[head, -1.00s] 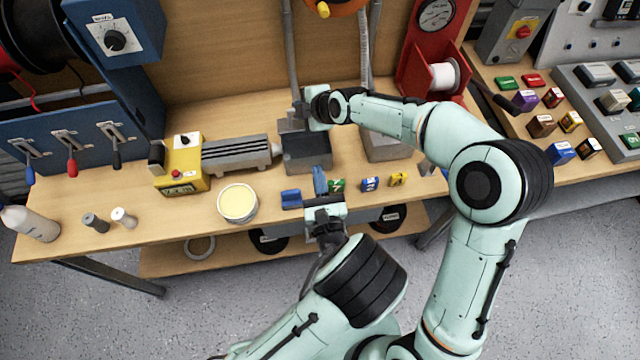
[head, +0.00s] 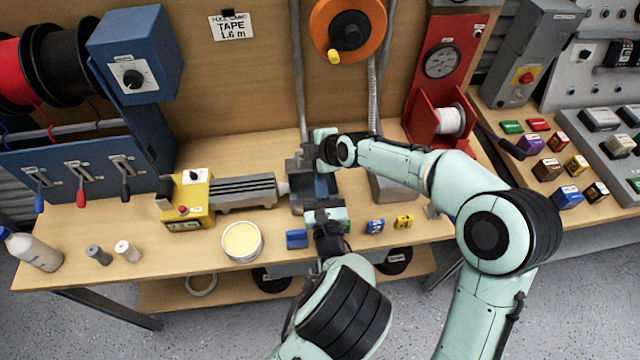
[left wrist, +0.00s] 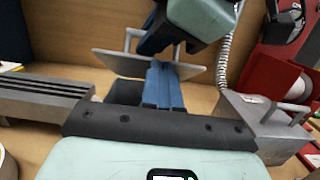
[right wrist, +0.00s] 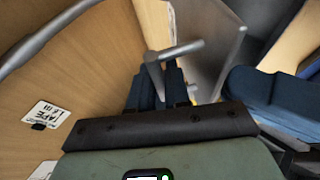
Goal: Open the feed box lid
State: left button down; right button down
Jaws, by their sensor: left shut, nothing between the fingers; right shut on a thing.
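The grey feed box (head: 299,203) stands on the bench beside the finned grey unit. Its lid is raised and tilted, a flat grey plate (left wrist: 118,63) with a bar handle above the dark opening in the left wrist view. My right gripper (head: 304,163) is shut on the lid's handle (right wrist: 180,50), with the plate (right wrist: 218,45) beyond it in the right wrist view. My left gripper (head: 324,186) is shut and empty. Its blue fingers (left wrist: 164,85) reach over the box opening, close to the lid's underside; whether they touch it I cannot tell.
A second grey box (head: 393,188) stands to the right. A blue block (head: 297,239), another blue block (head: 375,226) and a yellow block (head: 403,222) lie along the front. A cream-topped round tin (head: 242,241) and a yellow device (head: 187,200) are to the left.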

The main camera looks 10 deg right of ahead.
pick_arm(q)
jog(key=shift+w+a+r, duration=0.1)
jog(key=shift+w+r, duration=0.4)
jog(key=shift+r, duration=0.2)
pick_arm(e)
jog(key=shift+s+a+f, duration=0.1)
jog(key=shift+f, duration=0.05)
jog(key=c, duration=1.2)
grip_release()
jog(key=shift+o, duration=0.2)
